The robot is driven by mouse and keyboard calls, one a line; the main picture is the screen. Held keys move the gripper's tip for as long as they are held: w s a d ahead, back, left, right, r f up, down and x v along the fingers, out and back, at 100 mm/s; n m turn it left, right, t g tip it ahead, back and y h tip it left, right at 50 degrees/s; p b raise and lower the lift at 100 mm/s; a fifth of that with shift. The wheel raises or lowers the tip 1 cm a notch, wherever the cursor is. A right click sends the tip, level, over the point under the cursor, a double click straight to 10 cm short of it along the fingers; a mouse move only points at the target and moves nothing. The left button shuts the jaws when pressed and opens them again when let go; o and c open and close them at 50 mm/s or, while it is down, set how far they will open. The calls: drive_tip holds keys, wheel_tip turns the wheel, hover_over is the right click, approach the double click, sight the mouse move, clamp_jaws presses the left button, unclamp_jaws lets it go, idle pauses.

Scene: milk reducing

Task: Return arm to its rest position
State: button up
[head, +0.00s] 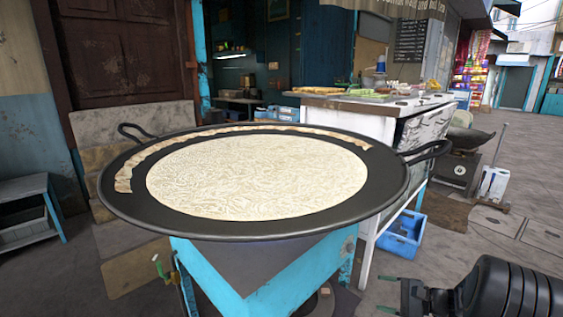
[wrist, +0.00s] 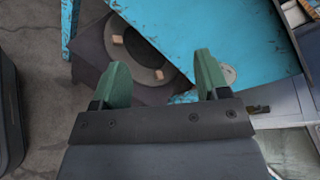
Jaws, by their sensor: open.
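My gripper (head: 388,294) is at the lower right of the head view, low beside the blue stand and apart from it. Its two green fingers point left. In the wrist view the green fingers (wrist: 163,78) are spread wide with nothing between them. A large black pan (head: 250,228) rests on the blue stand (head: 265,290). Pale milk (head: 255,175) covers the pan's middle, and a strip of cream-coloured skin (head: 190,139) curves along its back and left rim.
A white counter (head: 365,107) with food trays stands behind the pan. A blue crate (head: 403,237) is on the ground below it. A scale (head: 460,170) stands at right. The wrist view shows the blue stand (wrist: 215,35) and a dark round burner (wrist: 133,52). Paving at right is largely clear.

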drive_tip(key=s+a+r+n+g+h+p, duration=0.2)
drive_tip(key=s+a+r+n+g+p, duration=0.15)
drive_tip(key=a+r+p, duration=0.4)
drive_tip(key=s+a+r+n+g+h+p, duration=0.3)
drive_tip(key=s+a+r+p, duration=0.15)
drive_tip(key=r, duration=0.55)
drive_tip(key=s+r+n+t+h+p, duration=0.1)
drive_tip(key=s+r+n+h+p, duration=0.3)
drive_tip(key=r+p, duration=0.2)
drive_tip(key=s+r+n+t+h+p, duration=0.1)
drive_tip(key=s+r+n+h+p, duration=0.3)
drive_tip(key=r+p, duration=0.3)
drive_tip(key=v, duration=0.3)
drive_tip(key=shift+a+r, duration=0.2)
drive_tip(key=shift+r, duration=0.1)
drive_tip(key=shift+s+t, duration=0.1)
drive_tip(key=shift+t, duration=0.15)
